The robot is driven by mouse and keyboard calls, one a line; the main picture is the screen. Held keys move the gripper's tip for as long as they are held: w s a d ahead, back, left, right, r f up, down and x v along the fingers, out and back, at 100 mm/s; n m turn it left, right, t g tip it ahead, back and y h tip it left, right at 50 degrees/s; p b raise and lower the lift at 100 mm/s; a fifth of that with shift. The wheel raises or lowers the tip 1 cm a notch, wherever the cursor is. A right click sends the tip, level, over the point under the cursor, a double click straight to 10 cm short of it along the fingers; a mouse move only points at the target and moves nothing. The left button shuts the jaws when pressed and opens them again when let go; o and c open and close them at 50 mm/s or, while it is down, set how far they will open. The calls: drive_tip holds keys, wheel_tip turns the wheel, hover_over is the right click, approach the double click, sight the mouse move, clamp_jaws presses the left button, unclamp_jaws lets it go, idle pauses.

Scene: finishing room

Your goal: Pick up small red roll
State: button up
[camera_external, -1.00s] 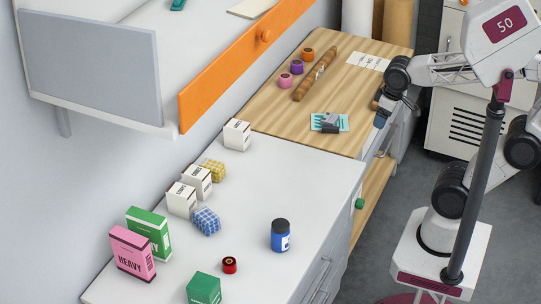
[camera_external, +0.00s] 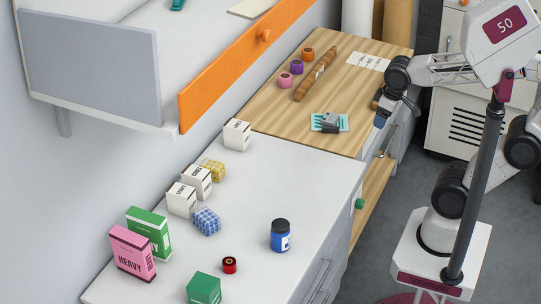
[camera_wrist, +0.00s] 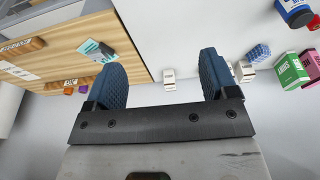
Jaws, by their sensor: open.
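The small red roll (camera_external: 230,265), with a dark centre, stands on the white worktop near its front end, left of a blue jar (camera_external: 281,235) and behind a green box (camera_external: 204,289). In the wrist view, a small red piece at the upper right edge, beside the blue jar (camera_wrist: 293,12), appears to be the red roll (camera_wrist: 314,22). My gripper (camera_wrist: 163,76) is open, with two blue ridged fingers wide apart and nothing between them. In the external view it is at the right edge of the wooden top, far from the roll and partly hidden by my arm.
White cartons (camera_external: 182,199), patterned blocks (camera_external: 206,221), and green (camera_external: 149,232) and pink (camera_external: 132,252) boxes line the wall side. The wooden top (camera_external: 290,120) holds coloured rolls, a brown rolling pin (camera_external: 315,76) and a teal item. An orange-edged shelf (camera_external: 240,65) overhangs. The worktop's middle is clear.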

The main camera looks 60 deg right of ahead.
idle(0.3)
drive_tip(key=w+a+f+m+g+y, duration=0.2)
drive_tip(key=w+a+f+m+y, duration=0.15)
drive_tip(key=w+a, duration=0.75)
drive_tip(key=w+a+f+m+g+y, duration=0.3)
drive_tip(key=w+a+f+y, duration=0.35)
drive_tip(key=a, duration=0.65)
drive_tip(key=m+y, duration=0.3)
drive_tip(key=m, duration=0.6)
approach(229, 261)
drive_tip(key=shift+s+a+f, duration=0.25)
drive_tip(key=shift+s+a, duration=0.25)
drive_tip(key=shift+a, duration=0.15)
drive_tip(key=shift+w+a+f+m+y, duration=0.1)
drive_tip(key=shift+a+f+m+y, duration=0.2)
drive_tip(key=shift+a+f, duration=0.15)
drive_tip(key=shift+a, duration=0.1)
drive_tip(key=shift+x, duration=1.15)
